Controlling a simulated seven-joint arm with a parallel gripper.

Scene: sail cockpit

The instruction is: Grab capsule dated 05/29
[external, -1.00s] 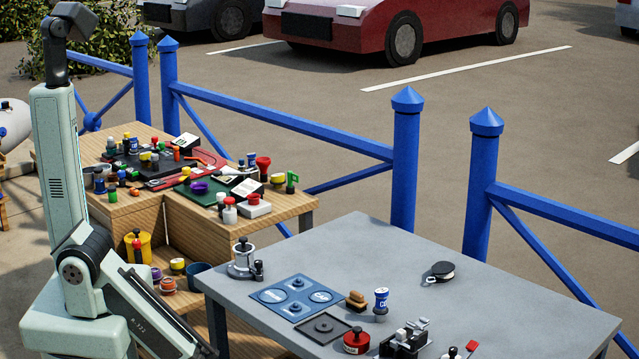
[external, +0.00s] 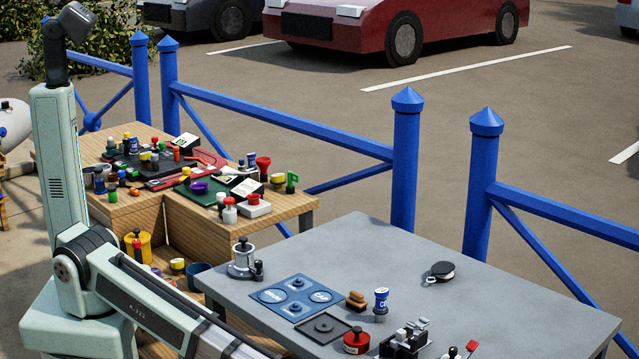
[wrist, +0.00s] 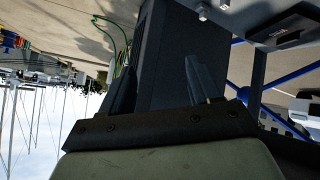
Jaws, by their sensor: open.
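No date can be read on any item, so I cannot tell which one is the capsule dated 05/29. A blue-and-white cylinder (external: 381,304) with unclear lettering stands upright on the grey table (external: 520,300). Several small coloured cylinders and pots stand on the wooden table, too small to read. My gripper (wrist: 163,62) shows in the wrist view with its two fingers apart and no item clearly held between them. It is out of the external view, where my arm runs off the bottom edge.
The grey table holds a blue mat (external: 270,296), a brown brush-like block (external: 356,301), a red round pot (external: 356,341), a metal pot (external: 242,262) and a black disc (external: 441,270). Its far right is clear. The wooden table (external: 140,208) is crowded. Blue railings (external: 405,160) stand behind both.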

